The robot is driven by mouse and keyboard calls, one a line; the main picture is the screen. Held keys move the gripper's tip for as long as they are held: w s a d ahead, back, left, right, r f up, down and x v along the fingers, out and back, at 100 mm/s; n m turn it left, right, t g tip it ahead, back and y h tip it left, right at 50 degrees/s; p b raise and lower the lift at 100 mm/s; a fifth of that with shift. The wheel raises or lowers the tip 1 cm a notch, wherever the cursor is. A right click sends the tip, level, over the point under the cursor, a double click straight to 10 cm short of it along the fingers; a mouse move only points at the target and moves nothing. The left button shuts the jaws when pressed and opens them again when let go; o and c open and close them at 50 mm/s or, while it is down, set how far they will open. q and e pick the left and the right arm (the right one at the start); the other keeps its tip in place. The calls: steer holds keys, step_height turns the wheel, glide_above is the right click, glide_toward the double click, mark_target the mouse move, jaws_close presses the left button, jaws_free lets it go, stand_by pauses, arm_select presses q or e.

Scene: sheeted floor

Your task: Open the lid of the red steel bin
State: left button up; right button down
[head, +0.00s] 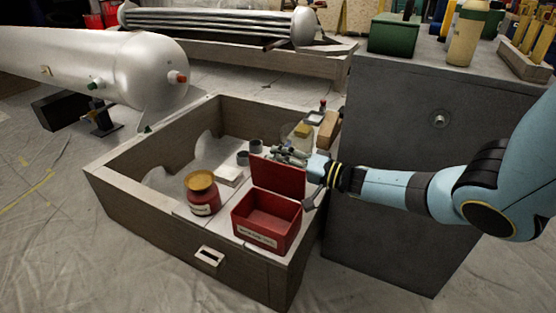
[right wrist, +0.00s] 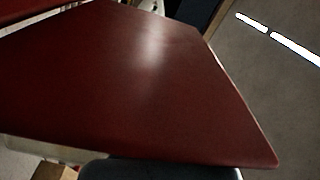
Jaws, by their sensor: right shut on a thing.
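The red steel bin (head: 257,228) stands in the front right corner of the open wooden drawer box, with a pale label on its front. Its lid (head: 277,178) stands up at the back, so the empty-looking red inside shows. The lid also fills most of the right wrist view (right wrist: 140,85). My right gripper (head: 291,158) is at the lid's upper right edge and is shut on the lid. Its fingertips are partly hidden and small in the head view. My left gripper is not in view.
A red jar with a yellow-brown lid (head: 202,192) stands left of the bin. Small dark cups (head: 254,147) and other items lie behind it. The wooden box (head: 150,225) has raised walls. A grey cabinet (head: 400,140) stands close on the right, under my right arm.

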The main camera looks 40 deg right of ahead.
steer(key=shift+w+r, duration=0.25)
steer(key=c, duration=1.4)
jaws_free()
steer(key=shift+o, duration=0.3)
steer(key=shift+a+f, duration=0.15)
steer(key=shift+s+d, duration=0.2)
steer(key=shift+s, duration=0.15)
steer(key=v, duration=1.1)
steer(key=shift+s+f, duration=0.1)
